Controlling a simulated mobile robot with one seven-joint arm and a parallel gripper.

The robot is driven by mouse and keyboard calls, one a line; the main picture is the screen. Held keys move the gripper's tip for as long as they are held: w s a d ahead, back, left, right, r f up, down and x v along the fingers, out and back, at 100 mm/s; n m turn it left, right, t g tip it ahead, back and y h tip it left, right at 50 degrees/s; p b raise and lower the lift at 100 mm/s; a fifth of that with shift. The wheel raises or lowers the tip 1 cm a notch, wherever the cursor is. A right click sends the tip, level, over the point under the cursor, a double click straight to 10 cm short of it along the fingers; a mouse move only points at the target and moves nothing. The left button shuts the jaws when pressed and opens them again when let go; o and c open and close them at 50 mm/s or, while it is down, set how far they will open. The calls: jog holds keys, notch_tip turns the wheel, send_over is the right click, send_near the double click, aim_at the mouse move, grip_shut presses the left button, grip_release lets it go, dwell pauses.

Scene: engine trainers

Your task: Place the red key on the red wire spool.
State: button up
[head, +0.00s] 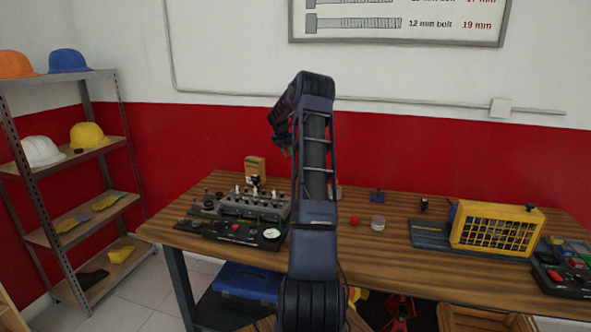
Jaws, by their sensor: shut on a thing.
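My arm rises through the middle of the head view and bends over at the top. My gripper (284,148) shows small and dark at the left of the bend, above the bench and partly hidden by the arm. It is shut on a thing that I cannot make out. A small red thing (355,220) stands on the workbench just right of the arm; I cannot tell whether it is the red wire spool. I cannot pick out the red key. My arm hides part of the bench.
The wooden workbench (390,250) carries a grey engine block (253,206), a black panel with a gauge (243,235), a small pale round tin (378,223) and a yellow caged unit (497,228). Shelves with helmets (88,135) stand at the left. Bare bench lies right of the tin.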

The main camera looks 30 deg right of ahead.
jog(key=s+d+r+m+g, duration=0.2)
jog(key=s+m, duration=0.3)
jog(key=s, duration=0.5)
jog(key=s+d+r+m+g, duration=0.25)
jog(key=s+m, duration=0.25)
jog(key=s, duration=0.5)
jog(key=s+d+r+m+g, duration=0.1)
jog(key=s+d+r+m, duration=0.1)
jog(key=s+m, duration=0.55)
jog(key=shift+n, duration=0.95)
jog(key=f, duration=0.6)
jog(key=s+f, duration=0.1)
jog(key=f, duration=0.6)
jog(key=s+f, duration=0.1)
jog(key=f, duration=0.6)
jog(key=shift+d, duration=0.2)
jog(key=o, duration=0.9)
jog(key=shift+f, duration=0.1)
jog(key=shift+o, duration=0.2)
